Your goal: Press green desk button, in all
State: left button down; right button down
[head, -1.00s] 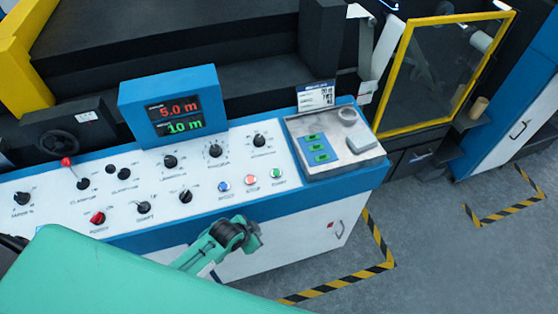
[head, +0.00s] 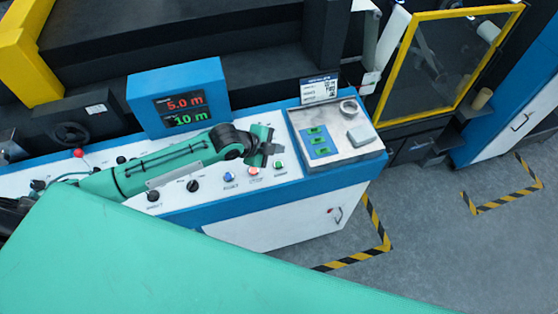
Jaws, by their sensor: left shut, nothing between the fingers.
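The green desk button (head: 279,165) is the rightmost of three small round buttons on the white sloped desk (head: 215,190). The blue button (head: 229,176) and the red button (head: 253,171) are to its left. My left gripper (head: 270,149) is shut and empty. In the picture it appears just above the green button, with a small gap between them; its height over the desk is hard to tell. My left arm covers several knobs. My right gripper is not in view.
A yellow-framed guard (head: 450,60) stands at right.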

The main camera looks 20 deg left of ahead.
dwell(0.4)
pick_arm(q)
jog(key=b, duration=0.6)
send_over(278, 164)
jog(key=s, duration=0.1)
jog(key=f, duration=0.7)
jog(key=shift+s+a+f, duration=0.15)
jog(key=shift+s+f, duration=0.05)
jog(key=shift+f, duration=0.05)
jog(key=shift+w+a+f+b, duration=0.1)
jog(key=shift+f+b, duration=0.4)
jog(key=shift+f, duration=0.1)
dwell(0.6)
jog(key=shift+w+f, duration=0.1)
jog(key=shift+f, duration=0.2)
